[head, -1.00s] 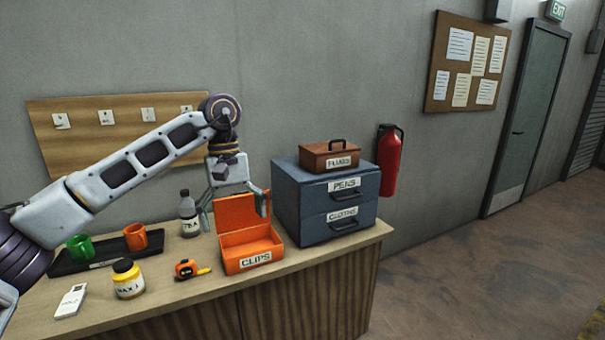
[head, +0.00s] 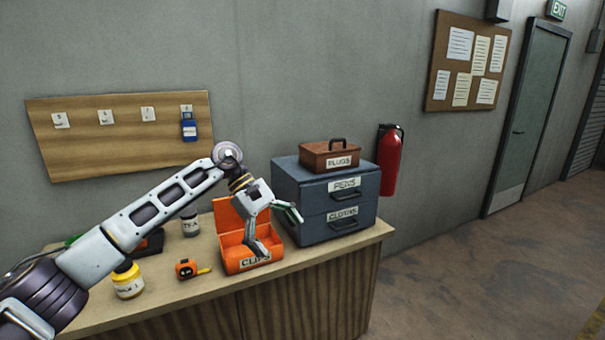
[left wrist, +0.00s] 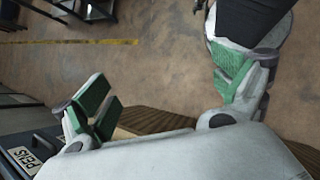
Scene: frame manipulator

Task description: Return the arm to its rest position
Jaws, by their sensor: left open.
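My left arm comes in from the left over the workbench (head: 215,312). My left gripper (head: 278,231) is open, with nothing between its fingers, in front of the orange CLIPS box (head: 232,268) and the blue drawer cabinet (head: 305,232). One finger overlaps the box in the picture; I cannot tell whether they touch. The box lid stands open, and the gripper hides part of its inside. In the left wrist view the two green-padded fingers (left wrist: 165,90) are spread wide, with floor between them. My right gripper is not in view.
A brown PLUGS case (head: 318,161) sits on the cabinet. A tape measure (head: 186,269), yellow jar (head: 128,284) and bottle (head: 190,226) stand on the bench. A blue padlock (head: 189,131) hangs on the peg board (head: 90,150). My arm hides most of the tray.

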